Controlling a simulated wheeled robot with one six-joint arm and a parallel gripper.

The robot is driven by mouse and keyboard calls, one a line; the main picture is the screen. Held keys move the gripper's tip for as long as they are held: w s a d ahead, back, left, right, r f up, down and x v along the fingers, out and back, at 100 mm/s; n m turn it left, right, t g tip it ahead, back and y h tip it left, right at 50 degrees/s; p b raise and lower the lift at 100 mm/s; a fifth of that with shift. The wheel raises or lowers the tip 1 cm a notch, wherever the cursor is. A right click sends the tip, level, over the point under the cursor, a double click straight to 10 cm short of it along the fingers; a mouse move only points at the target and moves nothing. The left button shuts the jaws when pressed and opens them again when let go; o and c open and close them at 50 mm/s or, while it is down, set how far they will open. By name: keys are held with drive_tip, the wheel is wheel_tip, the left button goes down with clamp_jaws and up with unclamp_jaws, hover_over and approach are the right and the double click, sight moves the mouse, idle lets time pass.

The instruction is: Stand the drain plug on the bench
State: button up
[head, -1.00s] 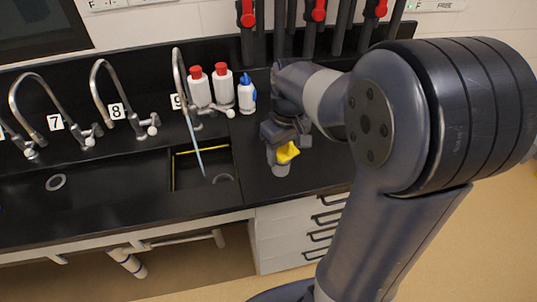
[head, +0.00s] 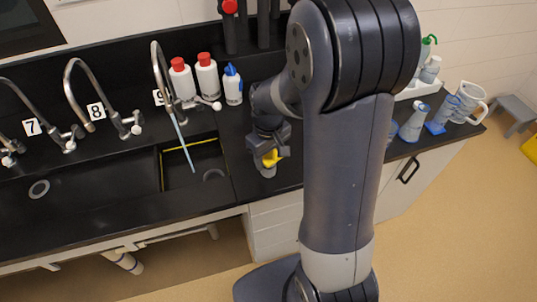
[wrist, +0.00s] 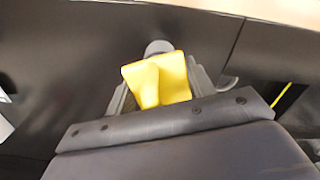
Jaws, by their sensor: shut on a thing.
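The drain plug shows as a yellow piece (head: 271,158) held in my gripper (head: 268,152). In the wrist view the yellow piece (wrist: 158,80) sits between the two grey fingers, and my gripper (wrist: 158,88) is shut on it. A grey round part shows just beyond the yellow; I cannot tell whether it belongs to the plug. The black bench (head: 240,185) lies below, right of the sink basin. The gap between the plug's lower end and the bench top cannot be judged.
The sink basin (head: 172,178) with a blue tube (head: 184,147) hanging into it is left of my gripper. Two red-capped bottles (head: 207,76) and a blue-capped bottle (head: 232,86) stand behind. Flasks and jugs (head: 466,103) stand at the right end.

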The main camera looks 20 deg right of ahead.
drive_tip(key=shift+f, duration=0.2)
drive_tip(key=o, duration=1.1)
drive_tip(key=shift+o, duration=0.2)
wheel_tip(320, 180, up, 12)
drive_tip(key=shift+r+b, duration=0.15)
drive_tip(key=shift+b, duration=0.2)
